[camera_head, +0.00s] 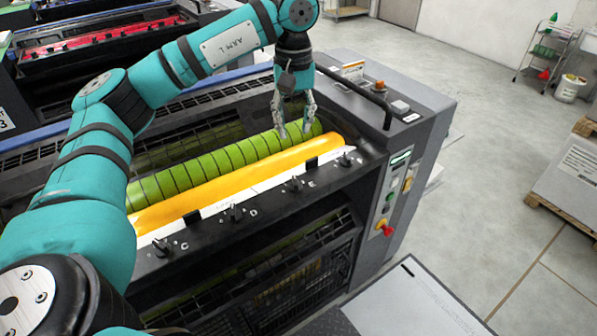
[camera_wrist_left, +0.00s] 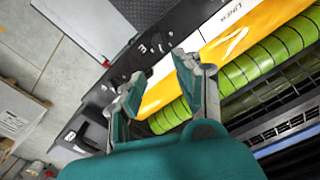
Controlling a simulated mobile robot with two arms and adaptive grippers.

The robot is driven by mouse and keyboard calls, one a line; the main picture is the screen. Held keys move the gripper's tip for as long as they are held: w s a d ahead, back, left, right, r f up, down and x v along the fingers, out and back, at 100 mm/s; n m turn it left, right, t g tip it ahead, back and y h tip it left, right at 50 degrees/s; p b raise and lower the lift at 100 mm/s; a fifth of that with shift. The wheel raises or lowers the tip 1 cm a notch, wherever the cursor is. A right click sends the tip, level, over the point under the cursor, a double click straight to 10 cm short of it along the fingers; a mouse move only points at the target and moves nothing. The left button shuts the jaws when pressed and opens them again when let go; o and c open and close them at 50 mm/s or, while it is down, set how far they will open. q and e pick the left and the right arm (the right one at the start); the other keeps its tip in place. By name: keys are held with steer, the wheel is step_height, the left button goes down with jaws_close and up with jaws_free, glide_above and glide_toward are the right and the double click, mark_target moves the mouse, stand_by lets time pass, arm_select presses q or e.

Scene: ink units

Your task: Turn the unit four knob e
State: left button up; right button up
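Knob E (camera_head: 294,184) is a small dark knob on the black rail along the front of the press unit, with the letter E just right of it. My left gripper (camera_head: 294,132) hangs above the green ribbed roller, behind the rail and apart from knob E. Its two fingers are spread with nothing between them. In the left wrist view the open fingers (camera_wrist_left: 157,72) point toward the yellow ink roller and the lettered rail. My right gripper is not in view.
Knob D (camera_head: 235,214) and knob C (camera_head: 162,247) stand left along the rail, and another knob (camera_head: 345,158) stands right. The yellow roller (camera_head: 237,184) lies behind them. A black handle (camera_head: 362,95) rises at the right end. A control panel (camera_head: 397,190) faces the open floor.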

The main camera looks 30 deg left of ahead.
mark_target(295, 178)
arm_select(q)
step_height(295, 178, down, 15)
steer(key=p, duration=0.3)
steer(key=shift+r, duration=0.1)
steer(key=shift+c, duration=0.4)
jaws_close()
